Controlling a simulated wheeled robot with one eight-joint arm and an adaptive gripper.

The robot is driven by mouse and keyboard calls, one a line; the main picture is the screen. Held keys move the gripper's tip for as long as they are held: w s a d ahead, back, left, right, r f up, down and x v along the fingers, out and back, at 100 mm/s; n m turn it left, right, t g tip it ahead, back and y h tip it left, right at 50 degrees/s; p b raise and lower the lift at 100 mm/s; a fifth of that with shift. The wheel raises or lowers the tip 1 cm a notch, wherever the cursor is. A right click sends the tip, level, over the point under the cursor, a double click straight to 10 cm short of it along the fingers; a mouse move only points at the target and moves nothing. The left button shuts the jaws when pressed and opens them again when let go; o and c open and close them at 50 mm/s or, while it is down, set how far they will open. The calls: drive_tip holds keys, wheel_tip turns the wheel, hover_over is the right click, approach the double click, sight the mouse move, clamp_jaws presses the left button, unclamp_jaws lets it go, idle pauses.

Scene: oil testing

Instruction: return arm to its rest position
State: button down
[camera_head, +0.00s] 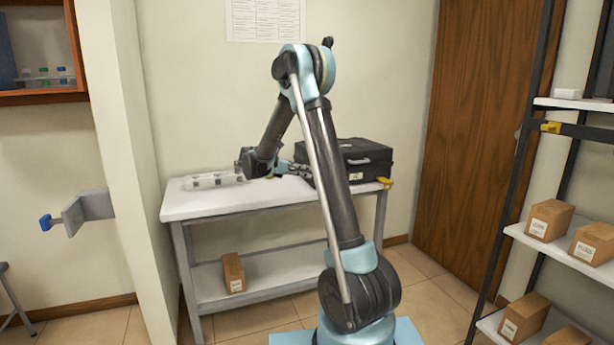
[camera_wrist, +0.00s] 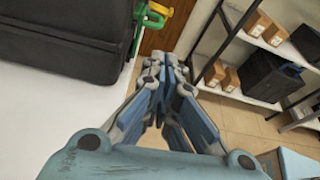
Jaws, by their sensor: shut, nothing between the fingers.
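My arm rises from its light-blue base, bends at a high elbow and comes down over the white table (camera_head: 215,203). My gripper (camera_head: 296,170) is above the table's right part, close to the left side of the black case (camera_head: 360,158); in this view its fingertips are partly lost against the case. In the wrist view my gripper (camera_wrist: 165,62) is shut and empty, its fingertips together. There the black case (camera_wrist: 65,40) lies to the upper left, apart from the fingers, on the white tabletop (camera_wrist: 60,120).
A clear holder (camera_head: 213,180) lies on the table's left. A yellow clamp (camera_head: 385,183) sits at its right corner. A small box (camera_head: 233,272) is on the lower shelf. A rack (camera_head: 560,250) with several boxes stands at right, a wooden door (camera_head: 470,150) behind.

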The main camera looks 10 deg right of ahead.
drive_tip(key=s+d+r+m+g+y, duration=0.1)
drive_tip(key=s+d+m+y, duration=0.25)
drive_tip(key=s, duration=0.75)
drive_tip(key=s+d+m+y, duration=0.3)
drive_tip(key=s+d+m, duration=0.2)
drive_tip(key=s, duration=0.7)
drive_tip(key=s+a+f+m+y, duration=0.2)
drive_tip(key=s+f+m, duration=0.2)
drive_tip(key=s, duration=0.3)
drive_tip(key=s+a+f+m+y, duration=0.2)
drive_tip(key=s+f+m+y, duration=0.1)
drive_tip(key=s, duration=0.5)
drive_tip(key=s+a+f+m+y, duration=0.2)
drive_tip(key=s+f+m, duration=0.3)
drive_tip(key=s, duration=0.3)
drive_tip(key=shift+s+f+y, duration=0.2)
drive_tip(key=shift+y, duration=0.15)
drive_tip(key=shift+m, duration=0.25)
drive_tip(key=shift+w+f, duration=0.2)
drive_tip(key=shift+w, duration=0.25)
